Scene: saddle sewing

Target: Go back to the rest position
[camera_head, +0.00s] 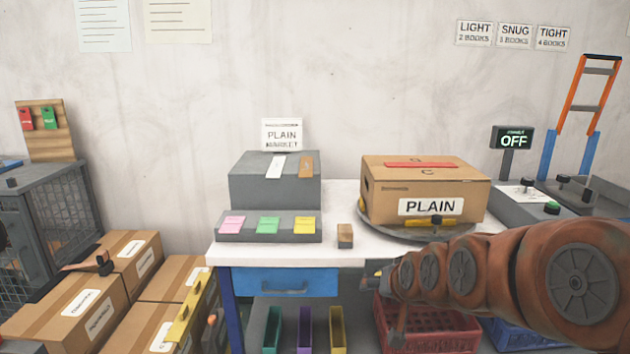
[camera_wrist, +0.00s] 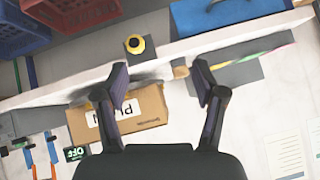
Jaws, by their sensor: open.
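My arm reaches in from the right in the head view, low in front of the white table (camera_head: 345,256). Its far end is near the table's front edge, below the cardboard box marked PLAIN (camera_head: 380,197). In the wrist view my gripper (camera_wrist: 160,78) has its two fingers spread wide with nothing between them. The same PLAIN box shows upside down in the wrist view (camera_wrist: 152,108), partly behind the left finger. The box sits closed on a grey round turntable (camera_head: 373,230).
A grey block (camera_head: 250,188) and a pad with pink, green and yellow cards stand on the table's left. A small brown block (camera_head: 345,240) is beside the turntable. A red crate (camera_head: 440,340) is below the table. Cartons (camera_head: 150,290) fill the lower left.

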